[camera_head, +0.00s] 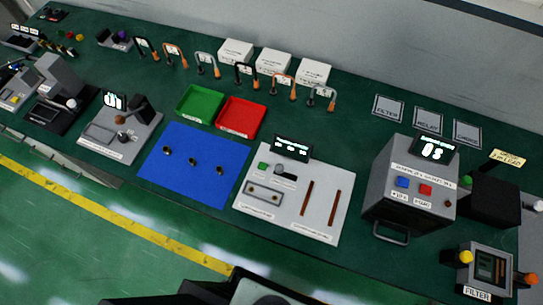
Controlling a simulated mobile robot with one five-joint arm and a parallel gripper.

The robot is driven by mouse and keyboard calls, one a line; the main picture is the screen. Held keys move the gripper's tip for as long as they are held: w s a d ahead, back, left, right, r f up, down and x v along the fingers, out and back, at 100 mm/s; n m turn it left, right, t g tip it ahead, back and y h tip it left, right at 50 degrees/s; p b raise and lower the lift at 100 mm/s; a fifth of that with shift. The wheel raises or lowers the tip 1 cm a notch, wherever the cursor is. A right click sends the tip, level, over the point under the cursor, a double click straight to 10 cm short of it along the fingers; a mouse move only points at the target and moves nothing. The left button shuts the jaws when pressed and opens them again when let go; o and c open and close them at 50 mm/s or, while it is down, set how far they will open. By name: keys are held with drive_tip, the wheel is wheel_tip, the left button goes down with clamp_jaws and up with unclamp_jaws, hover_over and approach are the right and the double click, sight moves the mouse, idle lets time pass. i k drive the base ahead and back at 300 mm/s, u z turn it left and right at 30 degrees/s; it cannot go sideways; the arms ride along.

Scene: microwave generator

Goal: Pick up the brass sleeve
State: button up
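Several small dark and brass-coloured cylindrical parts stand apart on the blue mat (185,188). They are a left part (167,150), a middle part (193,162) and a right part (220,171). They are too small for me to tell which is the brass sleeve. Nothing touches them. My gripper is not in view. Only dark and grey parts of my own body show at the bottom edge.
A green tray (200,104) and a red tray (241,117) stand behind the mat. A grey station (119,136) is to the left, and a white panel with slots (294,197) to the right. A grey box machine (408,190) stands further right.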

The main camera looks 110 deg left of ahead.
sight(218, 169)
drive_tip(key=z, duration=0.05)
drive_tip(key=i, duration=1)
drive_tip(key=z, duration=5.55)
drive_tip(key=i, duration=1.55)
drive_tip(key=u, duration=0.05)
